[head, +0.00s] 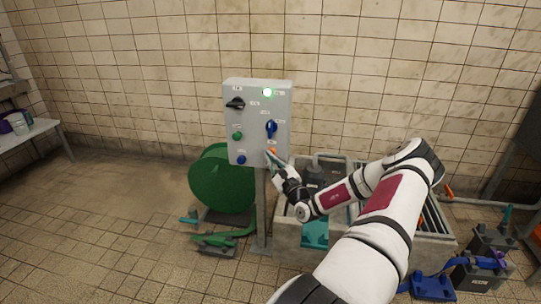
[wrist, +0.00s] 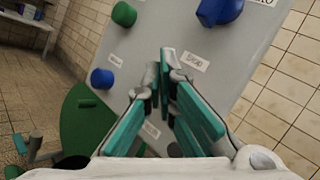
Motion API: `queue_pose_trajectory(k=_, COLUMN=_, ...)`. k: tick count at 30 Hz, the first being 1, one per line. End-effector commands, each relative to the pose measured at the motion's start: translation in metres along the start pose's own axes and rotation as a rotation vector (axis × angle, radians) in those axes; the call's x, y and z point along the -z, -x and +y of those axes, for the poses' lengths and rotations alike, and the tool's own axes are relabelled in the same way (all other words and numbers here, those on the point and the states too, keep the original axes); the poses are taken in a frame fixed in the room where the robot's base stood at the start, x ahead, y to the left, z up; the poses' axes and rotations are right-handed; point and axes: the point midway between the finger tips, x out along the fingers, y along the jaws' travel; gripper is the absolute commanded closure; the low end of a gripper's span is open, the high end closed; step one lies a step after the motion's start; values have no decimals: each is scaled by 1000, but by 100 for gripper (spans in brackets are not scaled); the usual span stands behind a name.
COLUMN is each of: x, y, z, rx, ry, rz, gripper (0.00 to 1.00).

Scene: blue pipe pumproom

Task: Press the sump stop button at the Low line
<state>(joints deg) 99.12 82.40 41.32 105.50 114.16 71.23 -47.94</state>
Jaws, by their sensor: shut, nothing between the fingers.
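The grey control panel (head: 256,133) stands on a post, and its face fills much of the wrist view (wrist: 230,90). It carries a green button (head: 237,136), a blue button (head: 241,160), a blue rotary knob (head: 271,128) and a black rotary switch (head: 235,104). A small orange button (head: 272,151) shows at the lower right, just by my fingertips. My gripper (head: 270,156) is shut and empty, its teal fingers pointing at the panel face. In the wrist view the fingers (wrist: 165,56) hide part of the panel; the orange button is not visible there. Contact cannot be told.
A green hose reel (head: 220,182) stands behind the post at left. A sump tank (head: 290,235) with pipes lies below my arm. Open floor (head: 110,210) is at left.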

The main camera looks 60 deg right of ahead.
Motion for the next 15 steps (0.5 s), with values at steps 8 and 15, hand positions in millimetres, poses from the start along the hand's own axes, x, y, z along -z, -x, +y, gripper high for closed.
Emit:
queue_pose_trajectory(k=8, x=2, y=-2, z=-2, rx=0, ry=1, rz=0, gripper=100)
queue_pose_trajectory(k=15, x=3, y=-4, z=-3, rx=0, ry=1, rz=0, gripper=100)
